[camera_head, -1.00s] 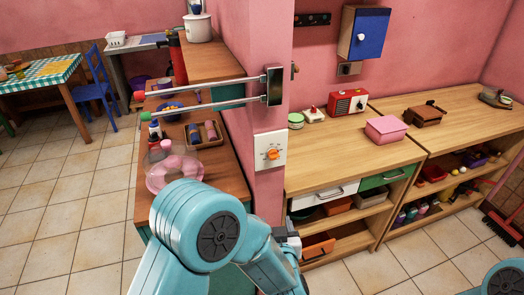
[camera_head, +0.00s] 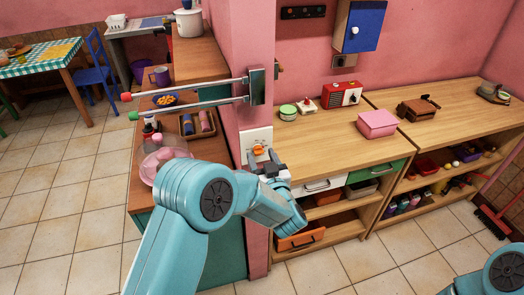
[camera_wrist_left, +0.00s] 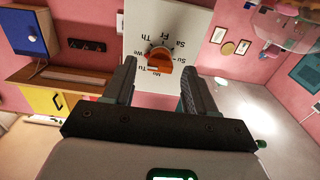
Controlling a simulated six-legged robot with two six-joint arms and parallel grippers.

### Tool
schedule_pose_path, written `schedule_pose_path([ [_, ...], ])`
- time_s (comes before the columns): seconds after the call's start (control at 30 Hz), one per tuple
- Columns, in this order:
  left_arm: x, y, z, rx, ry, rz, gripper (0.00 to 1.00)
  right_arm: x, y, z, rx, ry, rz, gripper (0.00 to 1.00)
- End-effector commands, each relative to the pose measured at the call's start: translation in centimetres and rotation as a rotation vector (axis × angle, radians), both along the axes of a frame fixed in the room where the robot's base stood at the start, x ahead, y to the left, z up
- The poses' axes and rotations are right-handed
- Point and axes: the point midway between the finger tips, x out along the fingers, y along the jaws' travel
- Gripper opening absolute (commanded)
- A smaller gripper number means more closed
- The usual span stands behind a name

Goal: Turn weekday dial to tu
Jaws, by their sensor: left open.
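The weekday dial is an orange knob (camera_head: 259,150) on a white plate (camera_head: 247,136) fixed to the pink pillar. In the left wrist view the knob (camera_wrist_left: 160,60) shows large, with the day letters upside down around it. A pale mark on the knob lies on the side of Mo and Tu; which one it points at I cannot tell. My left gripper (camera_head: 265,161) is open in front of the plate. In the left wrist view its two fingers (camera_wrist_left: 158,80) stand either side of the knob's line, with nothing between them and apparently short of it. My right gripper is out of view.
Two rods (camera_head: 190,104) stick out from the pillar above the dial. A wooden counter (camera_head: 325,145) with a red radio (camera_head: 342,94) and a pink box (camera_head: 377,123) stands to the right.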

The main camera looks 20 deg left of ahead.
Motion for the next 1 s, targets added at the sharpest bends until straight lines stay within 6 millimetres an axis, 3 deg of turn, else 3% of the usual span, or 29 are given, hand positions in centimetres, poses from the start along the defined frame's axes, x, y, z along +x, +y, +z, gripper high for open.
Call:
schedule_pose_path([
  [0.13,1.1,0.7,0.1,0.001,-0.001,0.0,0.56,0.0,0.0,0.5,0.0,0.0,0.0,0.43],
  [0.43,1.4,0.5,0.0,0.001,0.001,-0.002,0.56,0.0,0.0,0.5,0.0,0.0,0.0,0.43],
  [0.47,1.4,0.5,0.0,0.001,-0.001,-0.002,0.53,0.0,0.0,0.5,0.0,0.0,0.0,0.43],
  [0.6,1.4,0.5,0.0,0.001,-0.001,-0.001,0.07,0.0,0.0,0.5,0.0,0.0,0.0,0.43],
  [0.63,1.4,0.5,0.0,0.001,-0.001,-0.001,0.0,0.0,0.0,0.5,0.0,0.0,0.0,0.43],
  [0.83,1.4,0.5,-0.1,-0.005,-0.005,-0.001,0.0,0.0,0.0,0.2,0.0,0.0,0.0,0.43],
  [1.0,1.4,0.5,-0.4,-0.044,-0.032,0.0,0.0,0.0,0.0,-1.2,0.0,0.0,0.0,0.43],
])
